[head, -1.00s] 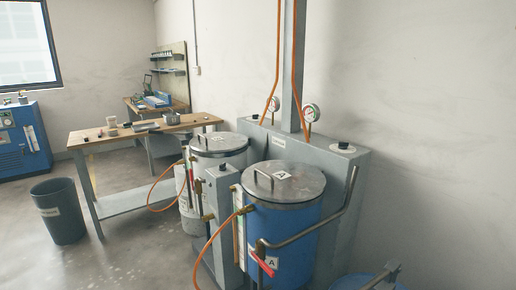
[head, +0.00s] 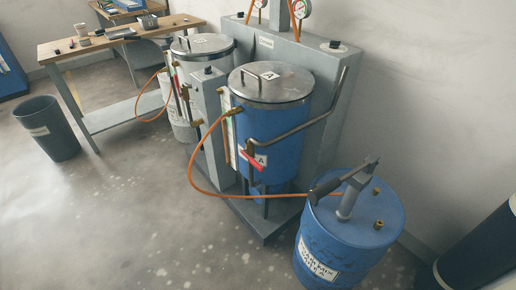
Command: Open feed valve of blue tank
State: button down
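A red valve handle (head: 253,161) sits low on the tank's front, by the end of a grey pipe (head: 300,126). The handle slants down to the right. A brass fitting (head: 232,111) with an orange hose is on the tank's left side. I cannot tell from the handle whether the valve is open or shut. My gripper is not in view.
A blue drum (head: 350,238) with a hand pump stands in front at right. The orange hose (head: 215,188) hangs in a loop to it. A second, pale tank (head: 202,45) stands behind left. A bin (head: 47,130) and workbench (head: 118,38) are at left. Floor at front left is clear.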

aim_at(244, 153)
jog(key=i+j, duration=0.7)
jog(key=j, duration=0.15)
